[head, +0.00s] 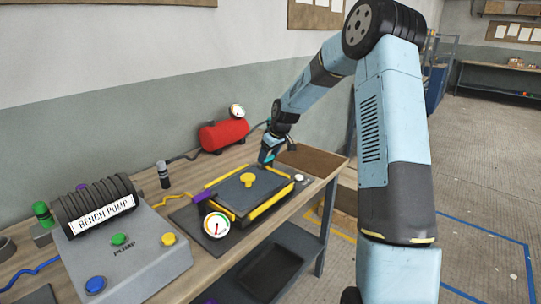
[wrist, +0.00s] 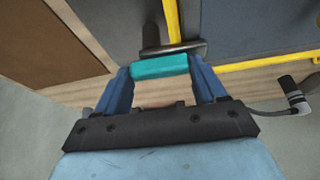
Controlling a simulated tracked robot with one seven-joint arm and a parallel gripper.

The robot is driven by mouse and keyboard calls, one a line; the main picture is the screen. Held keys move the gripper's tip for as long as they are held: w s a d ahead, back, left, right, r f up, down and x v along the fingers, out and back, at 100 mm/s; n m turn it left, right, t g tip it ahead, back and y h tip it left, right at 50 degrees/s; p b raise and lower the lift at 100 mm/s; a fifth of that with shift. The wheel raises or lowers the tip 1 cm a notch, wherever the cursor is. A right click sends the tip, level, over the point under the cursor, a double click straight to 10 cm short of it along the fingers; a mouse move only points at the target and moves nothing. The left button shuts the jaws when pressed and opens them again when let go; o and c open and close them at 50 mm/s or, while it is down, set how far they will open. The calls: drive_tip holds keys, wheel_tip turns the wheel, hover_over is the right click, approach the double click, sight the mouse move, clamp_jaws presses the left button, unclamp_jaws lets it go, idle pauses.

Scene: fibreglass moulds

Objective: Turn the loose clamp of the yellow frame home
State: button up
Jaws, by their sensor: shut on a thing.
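In the wrist view a yellow strip of the frame (wrist: 172,20) runs up from a grey metal clamp part (wrist: 185,48). My gripper (head: 268,160) is at the frame's far corner. In the wrist view its blue fingers are shut on a teal handle (wrist: 160,66), which sits against the clamp part. The clamp's pivot is partly hidden, and I cannot tell how far it is turned.
A red tank (head: 223,134) with a gauge stands behind the frame. A grey bench pump (head: 125,255) is at the left, and a round gauge (head: 216,226) is at the frame's near corner. A dark cylinder (head: 163,176) with a hose stands left of the frame.

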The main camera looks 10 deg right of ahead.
drive_tip(key=shift+d, duration=0.2)
idle(0.4)
drive_tip(key=o, duration=0.8)
drive_tip(key=shift+o, duration=1.2)
drive_tip(key=shift+a, duration=0.1)
drive_tip(key=shift+r, duration=0.1)
drive_tip(key=v, duration=1.3)
drive_tip(key=shift+d+r, duration=0.2)
drive_tip(key=shift+d, duration=0.05)
drive_tip(key=shift+s+a, duration=0.1)
drive_tip(key=shift+s, duration=0.05)
